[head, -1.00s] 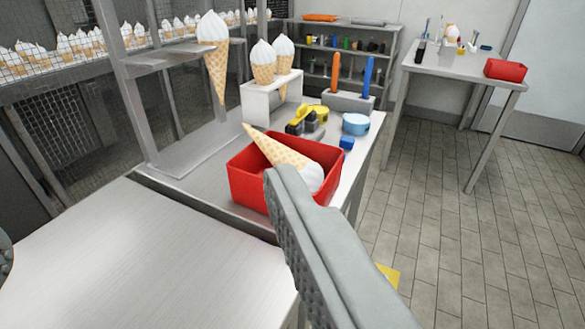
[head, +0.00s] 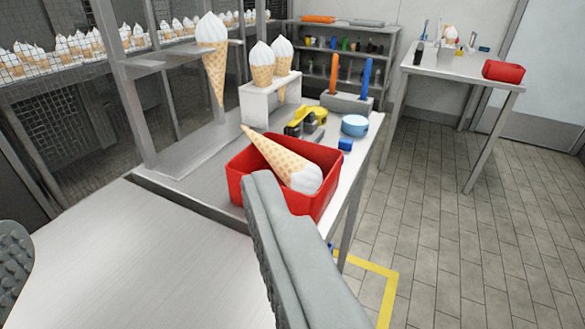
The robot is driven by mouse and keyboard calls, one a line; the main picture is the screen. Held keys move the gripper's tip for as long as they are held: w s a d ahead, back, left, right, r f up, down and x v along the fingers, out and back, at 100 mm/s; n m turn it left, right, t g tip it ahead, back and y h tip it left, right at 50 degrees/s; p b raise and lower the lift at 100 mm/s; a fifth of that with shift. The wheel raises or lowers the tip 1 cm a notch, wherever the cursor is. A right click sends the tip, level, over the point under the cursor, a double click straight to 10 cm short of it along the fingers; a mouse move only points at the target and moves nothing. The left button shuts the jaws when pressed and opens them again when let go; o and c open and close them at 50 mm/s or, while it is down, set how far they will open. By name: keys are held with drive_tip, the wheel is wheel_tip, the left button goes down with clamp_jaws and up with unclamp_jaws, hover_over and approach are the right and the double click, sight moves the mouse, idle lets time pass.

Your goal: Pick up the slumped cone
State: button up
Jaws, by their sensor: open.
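The slumped cone (head: 272,158) lies tilted in a red bin (head: 240,190) on the metal bench. Its waffle point rests up over the bin's far left rim, and its white top leans down at the right side of the bin. My gripper (head: 138,225) is open and empty. Its right finger is large in front of the bin's near side and hides part of that wall. Its left finger shows only at the left picture edge. The cone lies ahead of the fingers, and no finger is seen gripping it.
An upright cone (head: 212,62) hangs in a shelf holder at the left. Two more cones stand in a white stand (head: 262,102) behind the bin. A yellow tool (head: 310,116), a blue-white round tub (head: 354,126) and a blue block (head: 345,145) lie close by. The near metal surface (head: 140,250) is clear.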

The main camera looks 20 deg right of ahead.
drive_tip(key=shift+w+d, duration=0.1)
drive_tip(key=shift+w, duration=0.15)
drive_tip(key=shift+c, duration=1.4)
drive_tip(key=n+g, duration=0.8)
drive_tip(key=g, duration=0.6)
hover_over(283, 153)
drive_tip(key=s, duration=0.4)
wheel_tip(283, 153, down, 3)
drive_tip(key=shift+y, duration=0.3)
drive_tip(key=x, duration=1.1)
drive_tip(key=shift+d+f, duration=0.2)
drive_tip(key=shift+d, duration=0.15)
drive_tip(key=shift+w+x, duration=0.1)
drive_tip(key=shift+x, duration=1.4)
drive_tip(key=shift+w+x, duration=0.15)
drive_tip(key=shift+x, duration=1.3)
drive_tip(key=shift+a+r, duration=0.1)
drive_tip(key=c, duration=0.4)
